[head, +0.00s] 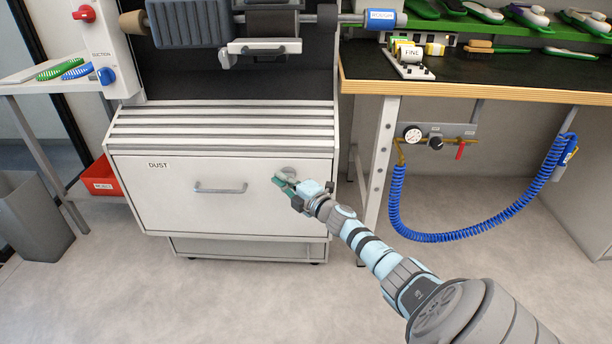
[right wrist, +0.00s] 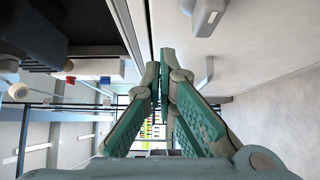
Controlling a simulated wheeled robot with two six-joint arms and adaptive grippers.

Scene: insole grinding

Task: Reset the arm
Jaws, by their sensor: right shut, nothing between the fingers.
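My right gripper (head: 284,183) is in front of the right part of the white dust drawer (head: 150,208) of the grinding machine. In the right wrist view its green fingers (right wrist: 160,70) are together at the tips, with nothing between them. The drawer is closed, and its grey bar handle (head: 220,188) is to the left of the gripper. I cannot tell whether the fingers touch the drawer. My left gripper is not in either view.
A workbench (head: 470,92) with green-soled shoes stands at the right, with a coiled blue hose (head: 396,205) below it. A red bin (head: 101,178) and a grey waste bin (head: 35,222) are at the left. The floor (head: 200,300) in front is clear.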

